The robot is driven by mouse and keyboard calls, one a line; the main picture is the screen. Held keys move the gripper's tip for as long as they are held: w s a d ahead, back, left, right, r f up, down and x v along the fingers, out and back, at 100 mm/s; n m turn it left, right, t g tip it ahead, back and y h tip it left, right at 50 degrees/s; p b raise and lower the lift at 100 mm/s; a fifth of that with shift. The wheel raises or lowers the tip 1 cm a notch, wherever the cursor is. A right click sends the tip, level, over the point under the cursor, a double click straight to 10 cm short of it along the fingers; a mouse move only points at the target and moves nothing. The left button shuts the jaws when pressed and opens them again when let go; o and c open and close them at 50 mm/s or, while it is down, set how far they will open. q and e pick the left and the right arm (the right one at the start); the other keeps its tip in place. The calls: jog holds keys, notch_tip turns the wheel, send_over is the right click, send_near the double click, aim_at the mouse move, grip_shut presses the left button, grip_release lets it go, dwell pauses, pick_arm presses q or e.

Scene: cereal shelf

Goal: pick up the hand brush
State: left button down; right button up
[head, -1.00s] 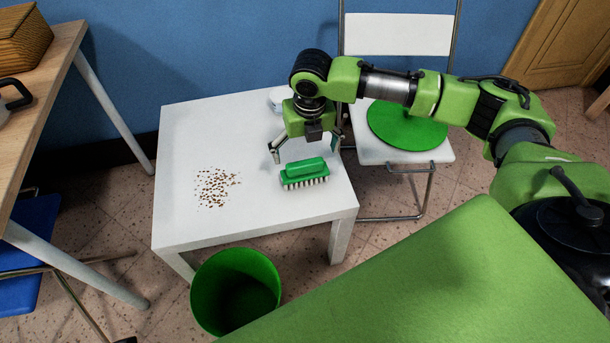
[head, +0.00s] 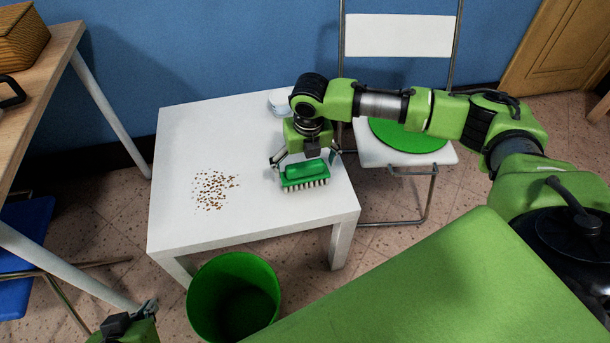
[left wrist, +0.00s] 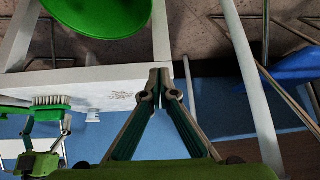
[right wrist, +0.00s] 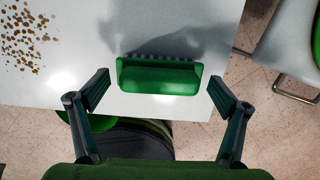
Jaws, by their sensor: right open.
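The green hand brush (head: 304,176) lies on the white table near its right edge, with pale bristles underneath. In the right wrist view the brush (right wrist: 158,76) sits between the spread fingers, with a gap on each side. My right gripper (head: 306,160) is open and empty, low over the brush, one finger at each end. It also shows open in the right wrist view (right wrist: 160,82). My left gripper (left wrist: 160,78) has its fingertips together and holds nothing visible. In the head view only part of it shows at the bottom left.
Brown crumbs (head: 214,189) lie on the white table (head: 180,140). A small white object (head: 281,101) stands at the back edge. A green bin (head: 232,300) stands in front. A folding chair (head: 398,35) with a green round cushion (head: 408,136) is at right, a wooden table (head: 35,85) at left.

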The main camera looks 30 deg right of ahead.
jog(key=c, duration=1.3)
jog(key=shift+o, duration=0.2)
pick_arm(q)
jog(key=shift+s, duration=0.15)
pick_arm(e)
jog(key=shift+r, duration=0.2)
notch_tip(320, 180, up, 3)
jog(key=shift+f+p, duration=0.1)
jog(key=shift+p, duration=0.75)
pick_arm(q)
jog(key=s+a+f+g+y+p, duration=0.1)
jog(key=s+a+g+p, duration=0.2)
jog(key=s, duration=0.6)
notch_tip(320, 180, down, 10)
jog(key=w+g+p, duration=0.1)
jog(key=w, duration=0.1)
jog(key=shift+d+f+g+p, duration=0.2)
jog(key=shift+d+g+p, duration=0.2)
pick_arm(e)
jog(key=s+a+r, duration=0.1)
jog(key=s+r, duration=0.9)
jog(key=s, duration=0.4)
jog(key=shift+a, duration=0.1)
